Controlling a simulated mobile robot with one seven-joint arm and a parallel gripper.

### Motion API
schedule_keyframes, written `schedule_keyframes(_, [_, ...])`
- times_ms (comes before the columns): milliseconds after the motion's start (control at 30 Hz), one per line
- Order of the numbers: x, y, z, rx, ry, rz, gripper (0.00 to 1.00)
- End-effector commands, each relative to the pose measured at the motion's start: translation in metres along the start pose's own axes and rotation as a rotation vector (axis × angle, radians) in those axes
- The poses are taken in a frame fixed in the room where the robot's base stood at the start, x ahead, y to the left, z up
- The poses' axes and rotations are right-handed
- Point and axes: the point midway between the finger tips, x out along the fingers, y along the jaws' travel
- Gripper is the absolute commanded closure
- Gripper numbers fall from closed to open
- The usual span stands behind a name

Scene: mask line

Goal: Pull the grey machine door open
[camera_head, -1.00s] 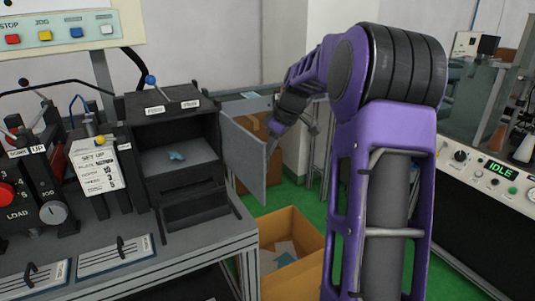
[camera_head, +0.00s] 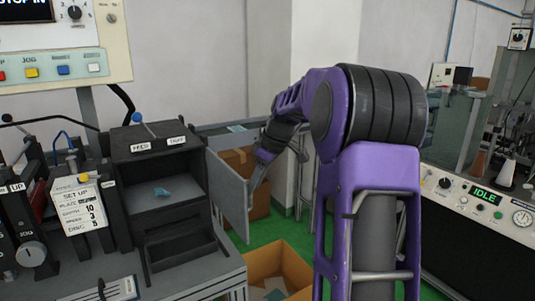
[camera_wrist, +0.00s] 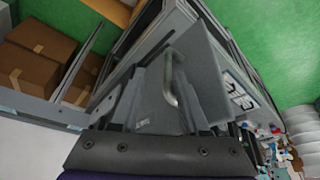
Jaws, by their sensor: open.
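The grey machine door (camera_head: 228,192) stands swung open at the right side of the black machine (camera_head: 150,150). In the wrist view, a bent silver handle (camera_wrist: 171,82) shows among grey surfaces near my gripper (camera_wrist: 165,95). The jaws are open. I cannot tell whether a finger touches the handle or the door.
An open cardboard box (camera_head: 280,268) stands on the green floor below the door. Brown boxes (camera_wrist: 38,65) sit on a rack behind. A set-up card (camera_head: 83,207) and controls are left of the machine. A console (camera_head: 480,198) reading IDLE is at the right.

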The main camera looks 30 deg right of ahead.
Motion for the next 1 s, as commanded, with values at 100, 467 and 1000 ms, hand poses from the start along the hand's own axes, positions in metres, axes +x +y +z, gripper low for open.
schedule_keyframes(100, [-0.030,0.001,0.000,0.000,0.001,0.006,0.55])
schedule_keyframes(467, [-0.115,0.001,-0.001,0.000,0.003,0.005,0.55])
schedule_keyframes(1000, [-0.152,-0.001,-0.001,-0.001,0.003,0.001,0.55])
